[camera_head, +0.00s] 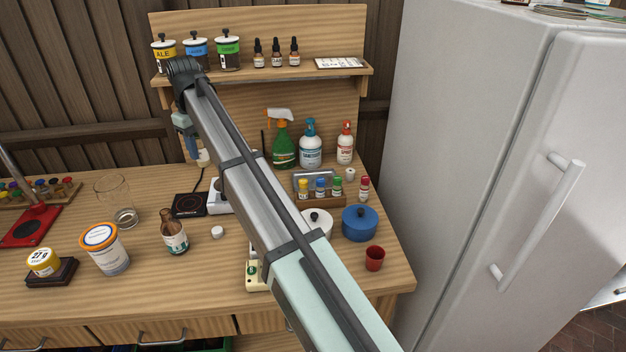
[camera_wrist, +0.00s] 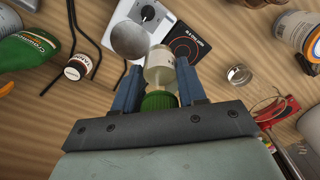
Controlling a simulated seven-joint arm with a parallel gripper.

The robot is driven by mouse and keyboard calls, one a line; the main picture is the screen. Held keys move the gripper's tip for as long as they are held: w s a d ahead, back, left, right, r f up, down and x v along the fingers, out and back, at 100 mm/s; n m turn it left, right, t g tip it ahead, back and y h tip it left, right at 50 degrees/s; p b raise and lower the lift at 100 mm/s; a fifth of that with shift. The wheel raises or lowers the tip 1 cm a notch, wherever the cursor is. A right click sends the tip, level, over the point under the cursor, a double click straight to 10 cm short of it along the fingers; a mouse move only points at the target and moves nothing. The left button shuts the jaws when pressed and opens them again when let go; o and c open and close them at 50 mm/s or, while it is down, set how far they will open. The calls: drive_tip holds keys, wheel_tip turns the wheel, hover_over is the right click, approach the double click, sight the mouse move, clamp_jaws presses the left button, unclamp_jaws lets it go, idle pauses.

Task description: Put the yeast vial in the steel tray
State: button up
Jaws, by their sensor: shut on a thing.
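My gripper (camera_wrist: 158,90) is shut on a vial (camera_wrist: 160,68) with a green cap and a pale, cream-coloured body. The cap is toward my palm and the body points away. Its label is not readable. In the head view my gripper (camera_head: 192,145) holds the vial (camera_head: 203,158) above the bench, in front of the back board and below the shelf. A grey metal tray-like piece (camera_head: 301,176) stands at the back right of the bench, partly hidden behind a wooden vial rack. I cannot tell for sure that it is the steel tray.
The wooden rack (camera_head: 325,201) holds several colour-capped vials. Spray bottles (camera_head: 283,145) stand behind it; a blue pot (camera_head: 360,223) and red cup (camera_head: 375,258) are in front. My arm hides the bench's middle.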

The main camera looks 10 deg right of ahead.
drive_tip(key=s+d+f+m, duration=0.1)
drive_tip(key=s+d+m, duration=0.15)
drive_tip(key=d, duration=0.95)
drive_tip(key=s+d+f+m, duration=0.2)
drive_tip(key=s+d, duration=0.2)
drive_tip(key=d, duration=0.8)
drive_tip(key=s+d+f+m, duration=0.1)
drive_tip(key=s+d+m, duration=0.15)
drive_tip(key=d, duration=0.95)
drive_tip(key=w+a+f+n, duration=0.1)
drive_tip(key=w+a+n, duration=0.1)
drive_tip(key=w, duration=0.6)
drive_tip(key=w+a+f+n, duration=0.1)
drive_tip(key=w+a+n, duration=0.1)
drive_tip(key=w, duration=0.7)
drive_tip(key=shift+s+f, duration=0.1)
drive_tip(key=shift+f, duration=4.5)
drive_tip(key=shift+f, duration=0.2)
drive_tip(key=o, duration=1.1)
drive_tip(key=shift+c, duration=0.2)
drive_tip(key=shift+r, duration=0.15)
wheel_tip(320, 180, up, 12)
